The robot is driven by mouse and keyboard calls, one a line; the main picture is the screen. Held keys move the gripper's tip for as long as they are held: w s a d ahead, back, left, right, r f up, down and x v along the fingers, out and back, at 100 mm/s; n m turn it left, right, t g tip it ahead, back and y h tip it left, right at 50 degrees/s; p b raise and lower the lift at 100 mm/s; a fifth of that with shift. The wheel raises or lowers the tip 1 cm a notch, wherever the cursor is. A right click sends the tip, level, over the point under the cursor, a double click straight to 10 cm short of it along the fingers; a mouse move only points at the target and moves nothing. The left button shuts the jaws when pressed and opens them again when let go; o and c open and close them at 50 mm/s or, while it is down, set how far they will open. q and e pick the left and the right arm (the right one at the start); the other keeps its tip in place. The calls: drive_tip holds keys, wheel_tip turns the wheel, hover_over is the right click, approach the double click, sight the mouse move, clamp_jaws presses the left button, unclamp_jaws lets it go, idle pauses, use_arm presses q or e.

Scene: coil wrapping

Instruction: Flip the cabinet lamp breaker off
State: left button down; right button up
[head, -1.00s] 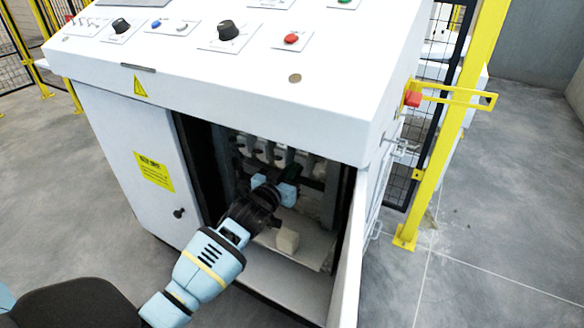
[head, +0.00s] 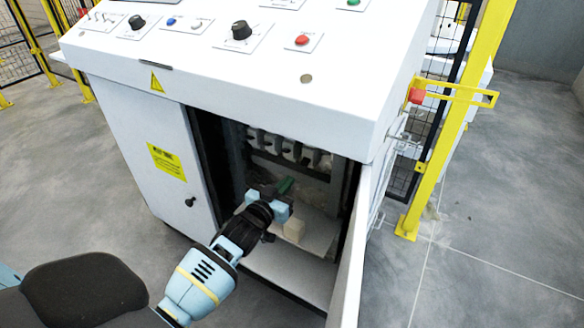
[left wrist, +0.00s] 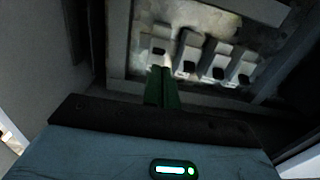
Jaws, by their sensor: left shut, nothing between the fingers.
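A row of several pale breakers (head: 290,146) is mounted at the back of the open cabinet. In the left wrist view the leftmost breaker (left wrist: 160,48) shows its dark gap higher up than its neighbours (left wrist: 213,60). I cannot read any label telling which is the cabinet lamp breaker. My left gripper (head: 286,185) is inside the cabinet opening, below and in front of the row. Its green fingers (left wrist: 163,84) are shut and empty, their tips pictured just under the leftmost breaker. The head view shows a gap between the tips and the row. My right gripper is not in view.
The white console top (head: 200,45) with knobs and buttons overhangs the cabinet opening. The open door (head: 356,250) stands along the right side. A yellow post (head: 455,130) stands further right.

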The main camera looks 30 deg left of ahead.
use_arm(q)
drive_tip(key=shift+s+f, duration=0.75)
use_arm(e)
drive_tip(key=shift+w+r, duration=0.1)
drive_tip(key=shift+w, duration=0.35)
